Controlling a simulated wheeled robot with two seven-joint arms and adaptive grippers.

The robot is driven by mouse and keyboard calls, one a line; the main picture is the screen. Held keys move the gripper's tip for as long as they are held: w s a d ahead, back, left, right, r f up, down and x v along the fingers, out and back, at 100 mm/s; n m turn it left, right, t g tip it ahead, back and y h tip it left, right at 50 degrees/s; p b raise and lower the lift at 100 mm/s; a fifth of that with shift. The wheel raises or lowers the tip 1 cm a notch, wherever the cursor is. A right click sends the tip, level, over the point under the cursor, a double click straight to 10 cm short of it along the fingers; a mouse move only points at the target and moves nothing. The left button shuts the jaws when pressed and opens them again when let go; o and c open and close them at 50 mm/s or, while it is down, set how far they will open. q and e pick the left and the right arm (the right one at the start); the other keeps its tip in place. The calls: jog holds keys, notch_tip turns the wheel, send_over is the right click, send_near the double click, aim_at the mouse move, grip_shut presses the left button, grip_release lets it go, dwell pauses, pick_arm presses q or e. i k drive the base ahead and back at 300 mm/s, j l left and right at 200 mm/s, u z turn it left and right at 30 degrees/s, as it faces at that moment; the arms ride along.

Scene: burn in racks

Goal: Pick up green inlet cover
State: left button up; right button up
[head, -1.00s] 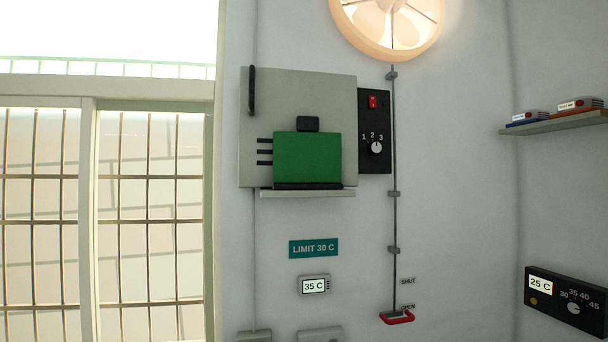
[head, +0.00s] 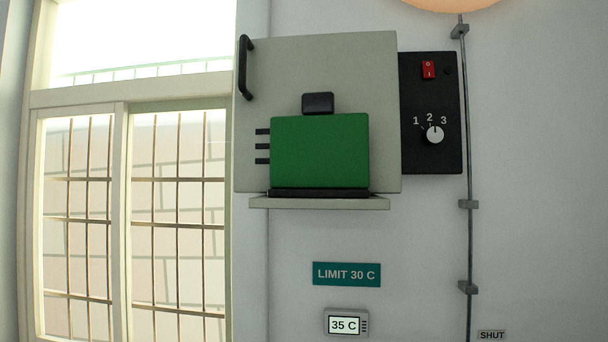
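The green inlet cover (head: 320,150) is a flat, roughly square panel in the middle of the head view. It stands upright against a grey wall box (head: 335,70), with its lower edge at a dark strip (head: 320,193) above a narrow grey ledge (head: 320,203). A black block (head: 318,103), perhaps its handle, sits at its top edge. Short dark slots (head: 262,146) show at its left; what lies behind the cover is hidden. Neither of my grippers is in view.
A black panel (head: 430,90) with a red switch (head: 428,70) and a dial (head: 435,134) adjoins the box. A vertical rod (head: 467,240) runs beside it. Below are a "LIMIT 30 C" sign (head: 346,274) and a 35 C display (head: 344,324). A barred window (head: 175,200) is at left.

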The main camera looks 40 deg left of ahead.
aim_at(319, 153)
jog(key=i+u, duration=0.15)
jog(key=u, duration=0.3)
jog(key=i+l+u, duration=0.1)
jog(key=u, duration=0.35)
jog(key=i+l+u, duration=0.1)
jog(key=l+u, duration=0.15)
jog(key=u, duration=0.2)
jog(key=i+l+u, duration=0.1)
jog(key=u, duration=0.35)
jog(key=l+u, duration=0.4)
jog(key=k+l+u, duration=0.1)
jog(key=u, duration=0.35)
jog(key=k+l+u, duration=0.1)
jog(key=l+u, duration=0.3)
jog(key=j, duration=0.1)
